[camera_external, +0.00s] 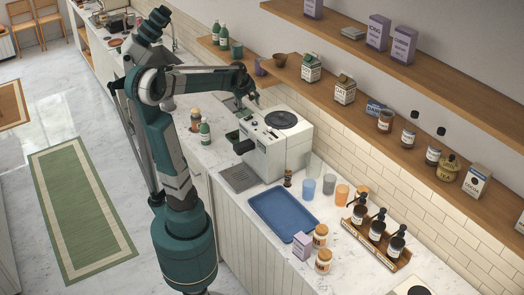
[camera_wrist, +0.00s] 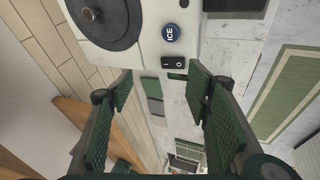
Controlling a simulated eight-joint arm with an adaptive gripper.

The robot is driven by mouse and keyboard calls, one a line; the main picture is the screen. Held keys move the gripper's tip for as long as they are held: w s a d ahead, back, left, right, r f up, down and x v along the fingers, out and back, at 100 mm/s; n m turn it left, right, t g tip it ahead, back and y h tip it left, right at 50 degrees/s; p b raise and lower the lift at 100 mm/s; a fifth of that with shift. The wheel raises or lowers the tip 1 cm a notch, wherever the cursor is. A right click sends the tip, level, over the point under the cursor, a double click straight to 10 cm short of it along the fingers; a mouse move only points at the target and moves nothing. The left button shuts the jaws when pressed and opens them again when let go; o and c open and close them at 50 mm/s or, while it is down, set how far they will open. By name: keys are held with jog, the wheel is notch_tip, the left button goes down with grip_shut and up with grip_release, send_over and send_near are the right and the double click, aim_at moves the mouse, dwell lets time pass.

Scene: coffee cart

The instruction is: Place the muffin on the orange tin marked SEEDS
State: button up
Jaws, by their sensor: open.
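My gripper (camera_external: 246,101) is above the back left of the white machine in the external view. In the wrist view my gripper (camera_wrist: 165,88) is open, its two green-padded fingers spread with nothing held between them. I cannot make out a muffin in either view. No marking SEEDS can be read. An orange container (camera_external: 342,194) stands on the counter right of the machine, with another orange item (camera_external: 361,193) partly hidden behind it; I cannot tell whether either is the tin.
Pump bottles (camera_external: 377,226) stand in a rack. Shelves (camera_external: 400,120) with cartons and jars run along the wall.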

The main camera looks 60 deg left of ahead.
jog(key=s+d+f+m+t+h, duration=0.1)
jog(key=s+d+m, duration=0.3)
jog(key=d, duration=0.6)
jog(key=s+d+f+m+t+h, duration=0.1)
jog(key=s+d+m, duration=0.4)
jog(key=d, duration=0.6)
jog(key=s+d+f+m+t+h, duration=0.1)
jog(key=s+d+m, duration=0.4)
jog(key=d, duration=0.6)
jog(key=f+m, duration=0.1)
jog(key=m, duration=0.1)
jog(key=shift+s+d+m, duration=0.15)
jog(key=shift+d+m, duration=0.05)
jog(key=shift+m, duration=0.2)
